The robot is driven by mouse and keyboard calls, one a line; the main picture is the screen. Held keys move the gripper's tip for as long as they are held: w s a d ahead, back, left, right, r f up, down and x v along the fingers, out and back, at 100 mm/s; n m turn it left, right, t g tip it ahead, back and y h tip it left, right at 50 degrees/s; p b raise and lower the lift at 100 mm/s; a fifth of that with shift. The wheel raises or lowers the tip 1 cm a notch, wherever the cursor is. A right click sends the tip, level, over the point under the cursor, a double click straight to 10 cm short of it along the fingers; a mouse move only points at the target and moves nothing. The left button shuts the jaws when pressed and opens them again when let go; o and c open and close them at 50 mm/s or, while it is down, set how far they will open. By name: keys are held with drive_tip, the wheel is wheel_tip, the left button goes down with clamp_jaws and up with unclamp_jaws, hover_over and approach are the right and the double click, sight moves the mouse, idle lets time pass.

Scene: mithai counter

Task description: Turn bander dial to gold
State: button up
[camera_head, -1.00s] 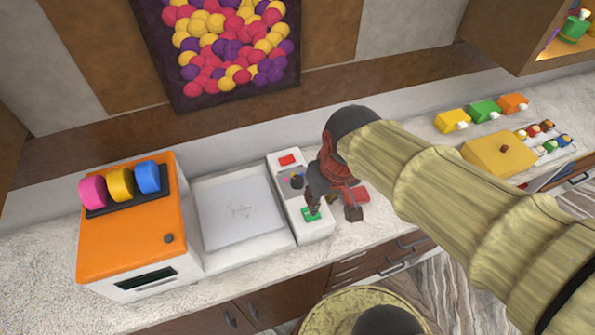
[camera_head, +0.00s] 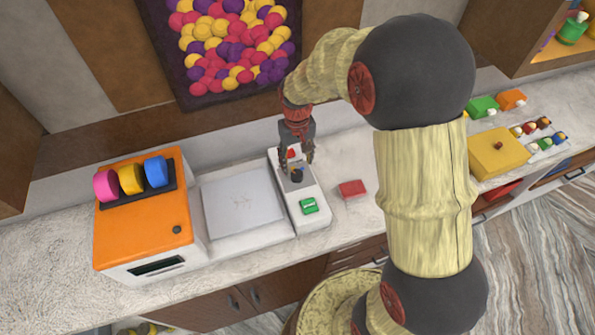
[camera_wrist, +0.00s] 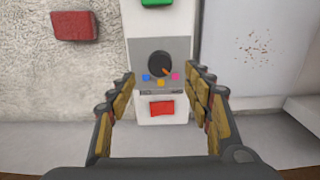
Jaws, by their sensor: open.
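The bander's control panel (camera_head: 312,208) stands at the right end of the machine. Its dark round dial (camera_wrist: 159,64) shows in the wrist view, with an orange pointer aimed at the pink mark (camera_wrist: 174,76). A gold mark (camera_wrist: 160,82) sits in the middle and a blue mark (camera_wrist: 146,77) on the other side. In the head view the dial (camera_head: 297,176) is partly hidden by my gripper (camera_head: 296,160). My gripper is open and empty above the dial; in the wrist view its fingers (camera_wrist: 163,76) are spread to either side of it, apparently not touching.
The panel carries a green button (camera_head: 309,206) and a red button (camera_wrist: 161,108). A white tray (camera_head: 240,245) adjoins it. The orange unit (camera_head: 140,225) holds pink, yellow and blue rolls. A red block (camera_head: 352,188) lies right of the panel. A yellow box (camera_head: 498,155) stands farther right.

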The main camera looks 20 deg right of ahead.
sight(297, 173)
wheel_tip(297, 173, down, 6)
drive_tip(key=shift+f, duration=0.2)
drive_tip(key=shift+c, duration=1)
drive_tip(key=c, duration=1)
drive_tip(key=shift+m, duration=0.4)
drive_tip(key=m, duration=0.3)
drive_tip(key=shift+m, duration=0.3)
drive_tip(key=shift+w+m, duration=0.1)
drive_tip(key=shift+m, duration=2.1)
